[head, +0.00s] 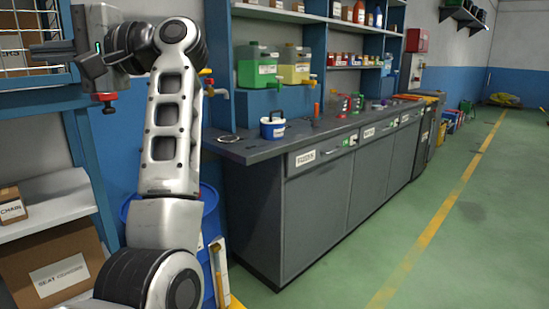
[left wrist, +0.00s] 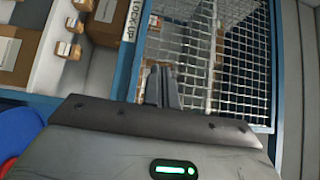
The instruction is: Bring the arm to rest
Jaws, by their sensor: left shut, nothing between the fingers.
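My left arm rises in the head view and bends over to the left at the top. Its gripper (head: 42,48) points left, in front of the blue-framed wire mesh cage (head: 22,14). In the left wrist view the two fingers (left wrist: 161,75) are together with nothing between them, and the mesh cage (left wrist: 245,60) lies beyond them. I cannot tell how close the fingertips are to the mesh. My right gripper is in neither view.
A shelf with cardboard boxes (head: 55,265) stands at the left below the cage. A blue barrel (head: 209,215) stands behind my arm. A grey workbench (head: 310,215) holds jugs and a small blue-and-white pot (head: 272,128). The green floor (head: 465,230) at right is clear.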

